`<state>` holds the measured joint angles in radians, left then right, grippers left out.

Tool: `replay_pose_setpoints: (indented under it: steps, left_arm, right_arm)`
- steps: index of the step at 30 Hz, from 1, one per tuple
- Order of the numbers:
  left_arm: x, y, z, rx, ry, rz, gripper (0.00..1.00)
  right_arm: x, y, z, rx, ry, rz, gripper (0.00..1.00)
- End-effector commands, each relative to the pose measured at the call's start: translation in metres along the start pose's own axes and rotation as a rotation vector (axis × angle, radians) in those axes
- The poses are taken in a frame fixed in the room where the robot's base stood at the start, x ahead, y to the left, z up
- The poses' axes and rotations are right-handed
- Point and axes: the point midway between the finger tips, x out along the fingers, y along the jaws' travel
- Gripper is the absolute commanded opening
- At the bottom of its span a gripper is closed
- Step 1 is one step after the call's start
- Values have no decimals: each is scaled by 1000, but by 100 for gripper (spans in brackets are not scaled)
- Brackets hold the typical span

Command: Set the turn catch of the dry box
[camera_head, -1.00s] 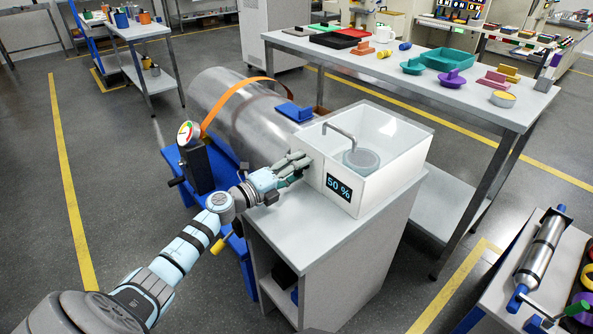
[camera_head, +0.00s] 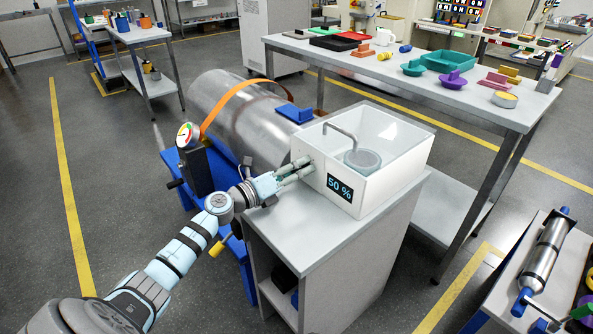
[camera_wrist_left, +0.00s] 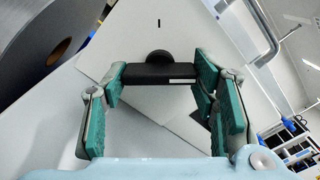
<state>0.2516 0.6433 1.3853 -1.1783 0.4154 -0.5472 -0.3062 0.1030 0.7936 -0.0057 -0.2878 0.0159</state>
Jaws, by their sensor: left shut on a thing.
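My left gripper (camera_head: 308,168) is at the box's left face and hides most of the turn catch in the head view. In the left wrist view, the black turn catch (camera_wrist_left: 158,74) is a bar with a round hub, lying across the picture between the fingertips of my left gripper (camera_wrist_left: 160,82). The gripper is shut on it. A short dark mark (camera_wrist_left: 159,22) is on the white face beyond the hub. My right gripper is not in view.
A bent metal pipe (camera_head: 341,134) and a round grey lid-like part (camera_head: 362,160) show at the box. A long table (camera_head: 478,101) with coloured parts is behind.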

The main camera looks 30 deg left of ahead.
Motion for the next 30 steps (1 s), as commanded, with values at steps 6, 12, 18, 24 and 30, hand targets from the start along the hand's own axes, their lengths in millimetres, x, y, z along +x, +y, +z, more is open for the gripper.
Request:
replay_pose_setpoints:
  steps: [6,12,18,24,30]
  left_arm:
    - [0,1,-1,3,3,2,25]
    - [0,1,-1,2,3,2,72]
    - [0,0,0,2,2,1,73]
    - [-8,1,0,4,1,2,73]
    - [-49,2,-1,4,7,4,73]
  right_arm:
    - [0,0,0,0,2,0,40]
    - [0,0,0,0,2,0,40]
    - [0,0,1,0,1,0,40]
    - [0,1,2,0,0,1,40]
    - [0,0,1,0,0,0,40]
